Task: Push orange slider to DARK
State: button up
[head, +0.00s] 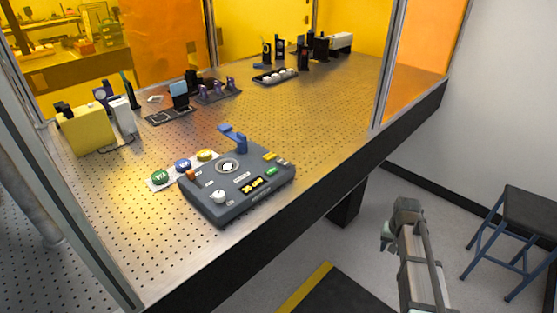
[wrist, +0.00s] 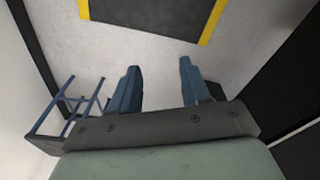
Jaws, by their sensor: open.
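The orange slider (head: 190,174) is a small orange block at the left of the top face of a dark grey control box (head: 206,208) in the head view. The small labels near it are too small to read, so I cannot make out DARK. My gripper (wrist: 158,85) is open and empty, its two blue-grey fingers spread over the floor. In the head view my gripper (head: 387,237) is off the table's front edge, well to the right of the box and apart from it. The slider and box are not in the wrist view.
The box has a white knob (head: 218,196), a round dial (head: 227,166) and a blue lever (head: 238,141). Green, blue and yellow round pieces stand behind it. Optics stand farther back on the perforated table (head: 320,100). A frame post (head: 390,65) rises at right; a stool (head: 530,215) stands beyond.

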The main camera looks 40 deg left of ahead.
jog(key=w+a+r+n+t+y, duration=0.1)
jog(key=w+a+r+t, duration=0.1)
jog(key=a+r, duration=1.35)
notch_tip(320, 180, up, 27)
jog(key=n+g+y, duration=0.3)
jog(key=n+y, duration=0.1)
jog(key=n, duration=0.8)
send_over(190, 172)
jog(key=d, duration=0.6)
jog(key=shift+h, duration=0.3)
jog(key=x, duration=1.3)
jog(key=shift+a+f, duration=0.1)
jog(key=shift+a, duration=0.3)
jog(key=shift+c, duration=0.5)
grip_shut()
